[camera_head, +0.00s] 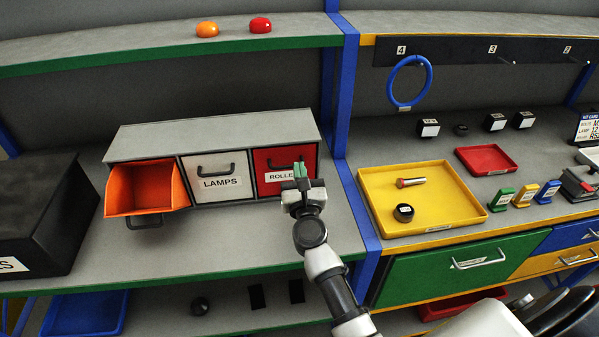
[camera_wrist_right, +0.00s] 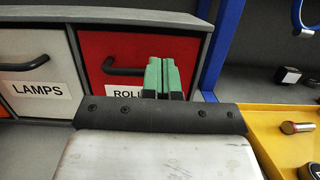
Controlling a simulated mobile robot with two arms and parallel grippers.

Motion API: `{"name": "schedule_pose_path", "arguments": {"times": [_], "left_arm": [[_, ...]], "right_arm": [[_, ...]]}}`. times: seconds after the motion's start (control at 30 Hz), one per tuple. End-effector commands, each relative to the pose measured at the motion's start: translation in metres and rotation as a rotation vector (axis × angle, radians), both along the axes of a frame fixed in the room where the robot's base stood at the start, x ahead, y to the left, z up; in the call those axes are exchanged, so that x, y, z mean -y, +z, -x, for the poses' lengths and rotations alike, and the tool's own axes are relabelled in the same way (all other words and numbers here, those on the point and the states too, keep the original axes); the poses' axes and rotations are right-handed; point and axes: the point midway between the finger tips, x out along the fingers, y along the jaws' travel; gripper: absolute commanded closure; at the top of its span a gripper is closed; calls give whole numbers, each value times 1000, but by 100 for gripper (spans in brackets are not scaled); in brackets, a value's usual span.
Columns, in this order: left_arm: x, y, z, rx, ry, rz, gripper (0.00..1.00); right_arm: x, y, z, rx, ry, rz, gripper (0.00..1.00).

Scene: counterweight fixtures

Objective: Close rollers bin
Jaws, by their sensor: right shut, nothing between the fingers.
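The rollers bin (camera_head: 272,163) is the red bin at the right end of the grey bin cabinet (camera_head: 217,132). Its front looks flush with the white lamps bin beside it. In the right wrist view the red front (camera_wrist_right: 102,47) shows a dark handle and a label partly hidden by my fingers. My right gripper (camera_head: 300,170) is shut and empty, with its green fingertips (camera_wrist_right: 163,76) in front of the right part of the red front. I cannot tell whether they touch it. My left gripper is not in view.
The orange bin (camera_head: 147,190) at the cabinet's left end is tipped open. The white lamps bin (camera_head: 217,177) is shut. A blue post (camera_head: 341,90) stands right of the cabinet. A yellow tray (camera_head: 380,218) holds a small cylinder and a black round part.

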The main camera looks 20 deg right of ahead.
Motion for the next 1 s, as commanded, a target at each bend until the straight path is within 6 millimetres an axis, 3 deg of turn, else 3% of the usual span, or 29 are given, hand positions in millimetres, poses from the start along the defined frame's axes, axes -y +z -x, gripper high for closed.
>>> {"name": "schedule_pose_path", "arguments": {"times": [0.47,1.0], "left_arm": [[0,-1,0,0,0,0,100],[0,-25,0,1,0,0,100]], "right_arm": [[-1,4,5,11,-2,1,100],[-28,-24,93,2,0,1,100]]}}
